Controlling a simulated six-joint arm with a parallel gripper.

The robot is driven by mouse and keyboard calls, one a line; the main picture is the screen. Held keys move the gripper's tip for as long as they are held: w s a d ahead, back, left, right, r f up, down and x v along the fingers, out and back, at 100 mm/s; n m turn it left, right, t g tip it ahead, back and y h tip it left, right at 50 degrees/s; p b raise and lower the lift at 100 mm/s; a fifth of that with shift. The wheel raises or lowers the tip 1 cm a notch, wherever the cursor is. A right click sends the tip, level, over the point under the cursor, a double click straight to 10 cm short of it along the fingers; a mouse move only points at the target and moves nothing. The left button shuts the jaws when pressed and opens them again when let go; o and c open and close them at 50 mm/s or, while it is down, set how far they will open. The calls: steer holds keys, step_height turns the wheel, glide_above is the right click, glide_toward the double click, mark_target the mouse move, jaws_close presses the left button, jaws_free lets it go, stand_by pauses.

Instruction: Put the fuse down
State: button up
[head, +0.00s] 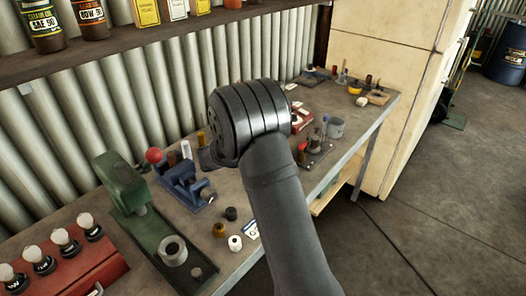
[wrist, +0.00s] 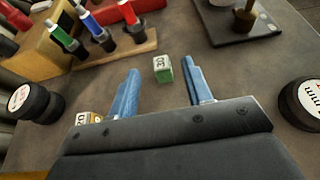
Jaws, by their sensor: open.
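A small green block with a white face marked 30, which looks like the fuse (wrist: 162,68), rests on the grey-brown bench top in the wrist view. My gripper (wrist: 163,76) is open. Its two blue fingers stand apart on either side of the green fuse, with visible gaps, and neither finger appears to touch it. A similar yellow-and-white block marked 20 (wrist: 85,117) sits left of my left finger, partly hidden by the gripper body. In the head view my own arm hides the gripper and the fuse.
In the wrist view, a wooden rack (wrist: 128,50) with coloured-sleeve items stands behind left. Black round pieces lie left (wrist: 36,103) and right (wrist: 302,103). A dark plate (wrist: 236,32) lies back right. The head view shows a green press (head: 125,190) and blue vise (head: 183,186) on the bench.

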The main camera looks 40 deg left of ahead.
steer(key=x, duration=0.5)
steer(key=shift+w+f, duration=0.1)
steer(key=shift+w, duration=0.15)
steer(key=shift+c, duration=0.3)
jaws_close()
